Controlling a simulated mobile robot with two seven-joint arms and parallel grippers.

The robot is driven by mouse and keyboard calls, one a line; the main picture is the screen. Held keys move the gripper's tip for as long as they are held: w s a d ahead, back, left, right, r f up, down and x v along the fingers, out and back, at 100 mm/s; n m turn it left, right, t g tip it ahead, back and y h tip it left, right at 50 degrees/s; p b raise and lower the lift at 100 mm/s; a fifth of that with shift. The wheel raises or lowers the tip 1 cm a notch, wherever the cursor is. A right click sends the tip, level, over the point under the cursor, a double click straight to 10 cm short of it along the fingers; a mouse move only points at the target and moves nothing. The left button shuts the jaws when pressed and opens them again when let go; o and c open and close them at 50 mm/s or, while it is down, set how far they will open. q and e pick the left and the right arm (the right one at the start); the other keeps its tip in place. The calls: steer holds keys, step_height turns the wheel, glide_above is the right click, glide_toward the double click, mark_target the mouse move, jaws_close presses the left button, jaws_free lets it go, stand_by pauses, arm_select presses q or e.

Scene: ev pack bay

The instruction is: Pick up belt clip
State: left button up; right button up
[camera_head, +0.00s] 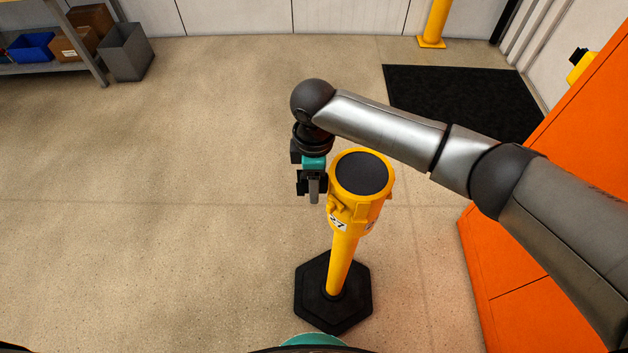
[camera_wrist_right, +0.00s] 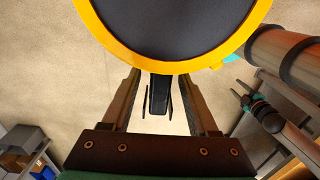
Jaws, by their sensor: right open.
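The belt clip (camera_wrist_right: 158,97) shows in the right wrist view as a small black piece sticking out from under the round post head. It lies between the two fingers of my right gripper (camera_wrist_right: 161,92), which is open, with a gap visible on each side. In the head view my right gripper (camera_head: 313,188) hangs at the left side of the yellow post head (camera_head: 337,190), and the clip is hidden there.
The yellow post stands on a black hexagonal base (camera_head: 310,300). An orange cabinet (camera_head: 520,270) is at the right, a black mat (camera_head: 460,95) behind. A shelf with bins (camera_head: 50,68) and a grey bin (camera_head: 127,52) are far left. The floor to the left is clear.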

jaws_close()
stand_by(0.5)
